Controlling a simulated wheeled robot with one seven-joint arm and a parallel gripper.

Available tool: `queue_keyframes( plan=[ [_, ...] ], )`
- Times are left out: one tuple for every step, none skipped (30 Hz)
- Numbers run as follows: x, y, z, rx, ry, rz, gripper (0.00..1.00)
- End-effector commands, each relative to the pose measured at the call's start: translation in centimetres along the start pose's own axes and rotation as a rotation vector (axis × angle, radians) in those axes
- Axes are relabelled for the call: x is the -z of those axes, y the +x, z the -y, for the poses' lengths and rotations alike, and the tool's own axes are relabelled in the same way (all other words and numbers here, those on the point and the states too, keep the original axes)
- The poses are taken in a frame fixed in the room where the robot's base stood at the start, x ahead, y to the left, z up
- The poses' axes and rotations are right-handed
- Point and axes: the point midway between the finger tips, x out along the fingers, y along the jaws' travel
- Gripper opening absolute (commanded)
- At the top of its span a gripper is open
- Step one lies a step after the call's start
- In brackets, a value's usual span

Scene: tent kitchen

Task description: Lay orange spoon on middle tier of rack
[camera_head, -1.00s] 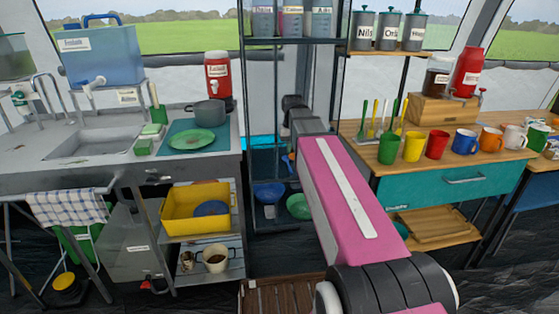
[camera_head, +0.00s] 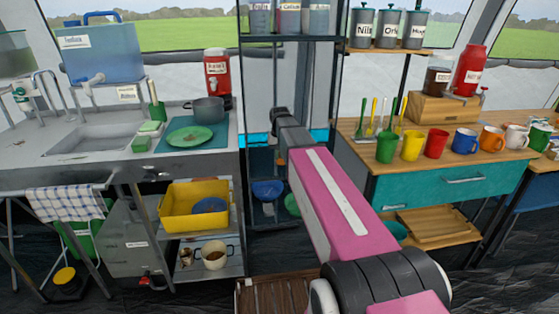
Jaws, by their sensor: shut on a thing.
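The rack (camera_head: 243,90) is a dark metal frame in the middle of the picture. Its upper tier (camera_head: 289,39) holds labelled canisters. A bright blue strip (camera_head: 257,140) shows at its middle level, and bowls stand lower down. My pink arm reaches toward the rack and covers much of its middle and lower right. The dark end of my arm, with my gripper (camera_head: 280,119), is in front of the rack around middle-tier height. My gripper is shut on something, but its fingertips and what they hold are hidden.
A blue bowl (camera_head: 267,191) and a partly hidden green bowl (camera_head: 292,204) are low on the rack. The sink counter (camera_head: 65,170) stands left, with a yellow tub (camera_head: 194,220) below. The wooden counter (camera_head: 350,150) with mugs stands right. A brown slatted crate (camera_head: 275,297) is on the floor.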

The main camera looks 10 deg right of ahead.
Motion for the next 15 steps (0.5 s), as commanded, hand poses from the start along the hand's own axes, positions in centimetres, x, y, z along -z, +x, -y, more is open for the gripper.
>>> queue_keyframes(
  plan=[
    [0.0,0.7,0.0,0.0,0.0,0.002,0.0],
    [0.0,1.1,0.0,0.0,0.0,0.002,0.0],
    [0.0,1.6,0.0,0.0,0.0,0.002,0.0],
    [0.0,2.0,0.0,0.0,0.0,0.001,0.0],
    [0.0,2.3,0.0,0.0,0.0,0.001,0.0],
    [0.0,2.5,0.0,0.0,0.0,0.001,0.0],
    [0.0,2.6,0.0,0.0,0.0,0.001,0.0],
    [0.0,2.7,0.0,0.0,0.0,0.001,0.0],
    [0.0,2.6,0.0,0.0,0.0,0.0,0.0],
    [0.0,2.6,0.0,0.0,0.0,0.0,0.0],
    [0.0,2.6,0.0,0.0,0.0,0.0,0.0],
    [0.0,2.6,0.0,0.0,0.0,0.0,0.0],
    [0.0,2.6,0.0,0.0,0.0,0.0,0.0],
    [0.0,2.6,0.0,0.0,0.0,0.0,0.0],
    [0.0,2.7,0.0,0.0,0.0,0.0,0.0]
  ],
)
